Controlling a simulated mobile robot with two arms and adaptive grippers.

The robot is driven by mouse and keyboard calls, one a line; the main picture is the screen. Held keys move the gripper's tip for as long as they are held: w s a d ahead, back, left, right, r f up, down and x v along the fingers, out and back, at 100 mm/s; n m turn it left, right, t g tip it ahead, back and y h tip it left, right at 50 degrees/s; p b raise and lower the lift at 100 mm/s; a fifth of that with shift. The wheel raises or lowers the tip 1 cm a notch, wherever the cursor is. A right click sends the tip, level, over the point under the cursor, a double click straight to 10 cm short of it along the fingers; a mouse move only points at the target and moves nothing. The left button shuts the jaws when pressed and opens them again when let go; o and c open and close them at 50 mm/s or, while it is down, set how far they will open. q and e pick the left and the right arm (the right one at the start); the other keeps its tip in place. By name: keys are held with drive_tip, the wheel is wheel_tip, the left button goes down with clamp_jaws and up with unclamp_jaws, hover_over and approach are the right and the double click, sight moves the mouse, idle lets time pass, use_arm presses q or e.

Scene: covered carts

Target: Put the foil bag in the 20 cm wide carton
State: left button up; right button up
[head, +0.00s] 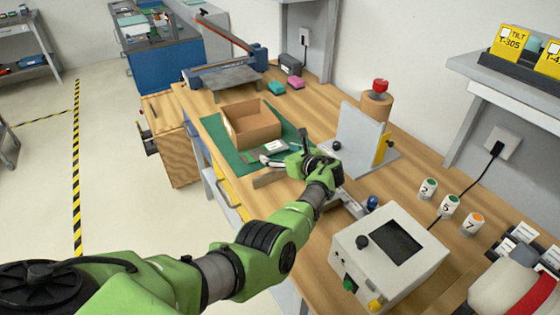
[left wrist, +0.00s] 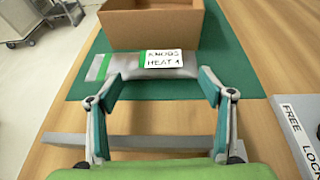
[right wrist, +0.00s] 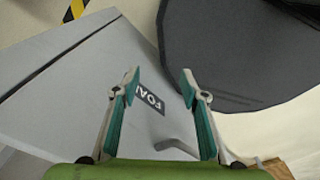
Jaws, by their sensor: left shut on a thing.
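The foil bag (left wrist: 208,56) is a flat grey pouch with a green stripe and a white label reading KNOBS HEAT 4. My left gripper (left wrist: 163,76) is shut on the bag, its fingertips spread across the pouch. In the head view the bag (head: 253,156) is partly hidden by my left gripper (head: 274,159). The open brown carton (head: 262,136) stands on the green mat just beyond the bag; its near wall shows in the left wrist view (left wrist: 150,28). I cannot tell whether the bag touches the mat. My right gripper (right wrist: 160,82) is open and empty, away from the bench.
The green mat (head: 226,151) lies on the wooden bench. A grey bar (head: 269,178) lies near its front edge. A grey upright fixture (head: 357,137) stands to the right, with a control box (head: 350,246) nearer. A grey surface labelled FOA… (right wrist: 60,105) is below my right gripper.

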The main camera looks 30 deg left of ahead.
use_arm(q)
drive_tip(key=shift+f, duration=0.2)
drive_tip(key=o, duration=0.7)
drive_tip(key=shift+f, duration=0.25)
drive_tip(key=o, duration=0.4)
drive_tip(key=shift+r, duration=0.1)
